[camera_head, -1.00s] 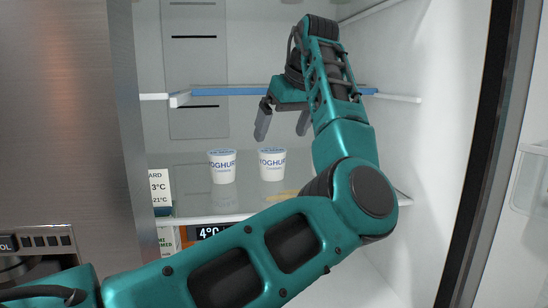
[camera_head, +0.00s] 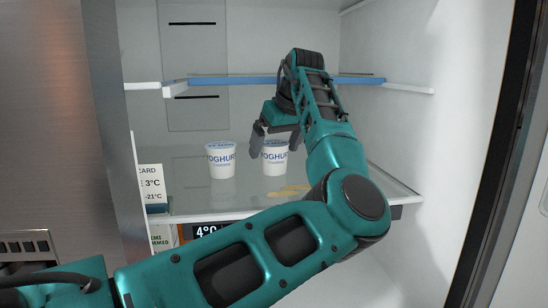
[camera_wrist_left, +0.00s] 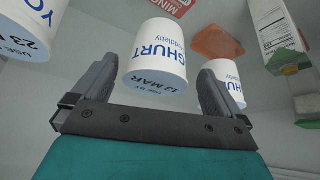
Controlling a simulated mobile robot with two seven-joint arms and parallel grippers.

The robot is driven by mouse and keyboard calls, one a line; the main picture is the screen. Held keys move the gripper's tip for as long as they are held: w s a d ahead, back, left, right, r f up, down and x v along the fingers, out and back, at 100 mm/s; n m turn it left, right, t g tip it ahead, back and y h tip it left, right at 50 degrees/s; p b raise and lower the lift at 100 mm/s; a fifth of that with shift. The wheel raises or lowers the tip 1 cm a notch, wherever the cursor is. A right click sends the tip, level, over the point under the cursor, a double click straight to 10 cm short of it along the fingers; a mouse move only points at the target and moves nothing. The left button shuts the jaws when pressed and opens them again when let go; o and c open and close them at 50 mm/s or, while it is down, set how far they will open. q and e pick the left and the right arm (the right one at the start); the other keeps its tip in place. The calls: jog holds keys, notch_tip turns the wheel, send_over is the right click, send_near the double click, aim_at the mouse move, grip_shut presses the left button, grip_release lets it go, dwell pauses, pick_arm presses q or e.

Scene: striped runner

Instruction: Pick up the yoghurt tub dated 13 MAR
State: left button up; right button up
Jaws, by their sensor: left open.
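A white yoghurt tub with "13 MAR" on its blue lid (camera_wrist_left: 155,62) is between the spread fingers of my left gripper (camera_wrist_left: 156,70) in the left wrist view. In the head view, my left gripper (camera_head: 276,150) is open, fingers pointing down, in front of the right-hand tub (camera_head: 275,163), which it partly covers. A second tub (camera_head: 221,162) stands to its left, clear of the gripper. My right gripper is not in view.
The tubs stand on a glass fridge shelf (camera_head: 190,205). A blue-edged shelf (camera_head: 230,80) is above, near my arm. A temperature card (camera_head: 151,185) stands at left and a yellow patch (camera_head: 288,191) lies in front. The wrist view also shows a carton (camera_wrist_left: 280,38) and an orange item (camera_wrist_left: 217,42).

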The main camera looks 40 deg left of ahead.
aim_at(271, 155)
pick_arm(q)
jog(key=x, duration=0.4)
jog(key=shift+w+a+f, duration=0.15)
jog(key=shift+w, duration=0.1)
jog(key=shift+c, duration=0.3)
jog(key=c, duration=1)
jog(key=shift+c, duration=0.2)
